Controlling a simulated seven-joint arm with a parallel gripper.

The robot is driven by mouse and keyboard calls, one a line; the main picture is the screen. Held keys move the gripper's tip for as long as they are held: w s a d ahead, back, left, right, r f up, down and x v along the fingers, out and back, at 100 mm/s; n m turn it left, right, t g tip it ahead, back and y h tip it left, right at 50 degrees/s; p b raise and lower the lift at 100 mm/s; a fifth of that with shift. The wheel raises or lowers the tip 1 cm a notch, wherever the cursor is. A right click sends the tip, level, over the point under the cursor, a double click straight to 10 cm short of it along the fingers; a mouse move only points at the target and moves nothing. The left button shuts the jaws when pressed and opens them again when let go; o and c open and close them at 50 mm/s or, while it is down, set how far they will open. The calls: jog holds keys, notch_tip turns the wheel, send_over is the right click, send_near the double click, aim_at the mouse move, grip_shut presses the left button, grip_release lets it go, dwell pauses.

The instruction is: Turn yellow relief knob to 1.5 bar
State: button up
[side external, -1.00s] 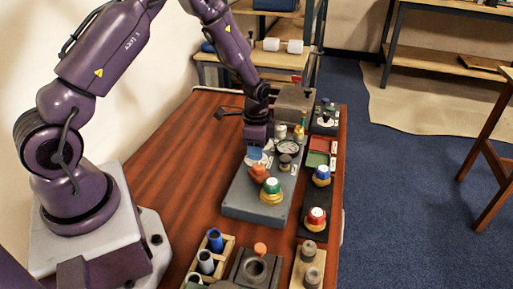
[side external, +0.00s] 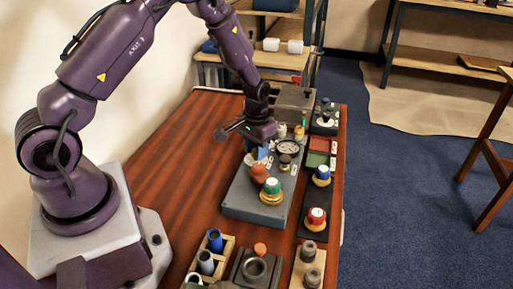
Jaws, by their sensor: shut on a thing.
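My gripper (side external: 259,147) points down at the far left part of the grey manifold panel (side external: 243,199). Its jaws are shut on a knob there, which I take to be the yellow relief knob. The knob is hidden by the gripper and hand, so its pointer and setting cannot be read. Part of a white plate (side external: 249,159) shows at the panel just below the jaws. A round pressure gauge (side external: 288,147) sits to the right of the gripper; its reading is too small to tell.
On the panel, an orange-red knob (side external: 258,171) and a green-capped knob (side external: 271,187) stand nearer the camera. Blue-capped (side external: 322,173) and red-capped (side external: 316,216) knobs stand to the right. A grey block (side external: 295,100) is behind. The wooden table (side external: 180,160) is clear to the left.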

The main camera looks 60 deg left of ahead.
jog(key=n, duration=0.4)
jog(key=shift+n, duration=1.9)
jog(key=o, duration=0.9)
jog(key=shift+o, duration=0.2)
notch_tip(320, 180, up, 13)
